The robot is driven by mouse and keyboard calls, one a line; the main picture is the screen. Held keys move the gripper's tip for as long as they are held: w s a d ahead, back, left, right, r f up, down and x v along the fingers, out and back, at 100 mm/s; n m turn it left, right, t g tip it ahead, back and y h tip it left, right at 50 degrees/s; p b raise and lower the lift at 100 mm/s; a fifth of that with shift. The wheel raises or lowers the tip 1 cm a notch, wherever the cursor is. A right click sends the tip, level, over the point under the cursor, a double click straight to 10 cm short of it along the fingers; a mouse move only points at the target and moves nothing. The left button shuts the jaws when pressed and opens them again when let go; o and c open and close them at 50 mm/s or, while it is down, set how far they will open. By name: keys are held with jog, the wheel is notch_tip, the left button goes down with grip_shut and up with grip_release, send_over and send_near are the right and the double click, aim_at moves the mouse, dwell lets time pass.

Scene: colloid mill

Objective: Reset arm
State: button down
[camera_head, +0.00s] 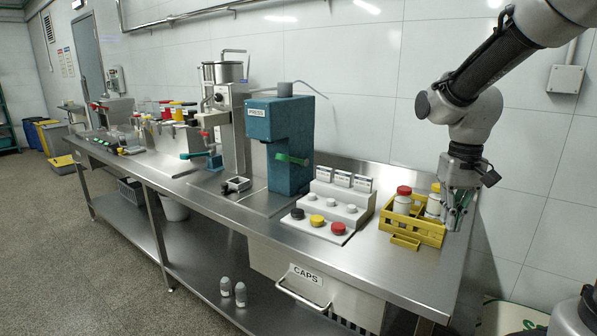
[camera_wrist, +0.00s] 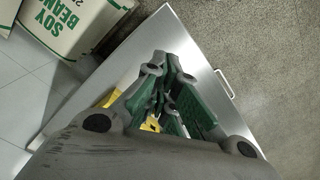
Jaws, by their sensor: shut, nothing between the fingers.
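My gripper (camera_head: 459,211) hangs from my raised arm at the right of the head view, fingers pointing down. It is shut and empty, beside the right end of the yellow crate (camera_head: 427,238) and partly in front of it. In the wrist view my gripper (camera_wrist: 165,100) shows its green-padded fingers close together, with the steel table (camera_wrist: 215,62) below. Parts of the yellow crate show behind the fingers there.
The crate holds white bottles, one with a red cap (camera_head: 404,191). A blue press (camera_head: 287,150) and a button panel (camera_head: 318,226) stand left of it.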

jog(key=s+d+r+t, duration=0.1)
jog(key=s+r+t, duration=0.1)
jog(key=s, duration=0.5)
jog(key=s+d+r+t, duration=0.2)
jog(key=s+r, duration=0.2)
jog(key=s, duration=0.4)
jog(key=shift+s+r+n+t, duration=0.2)
jog(key=shift+r+n+t, duration=0.05)
jog(key=shift+n+t, duration=0.05)
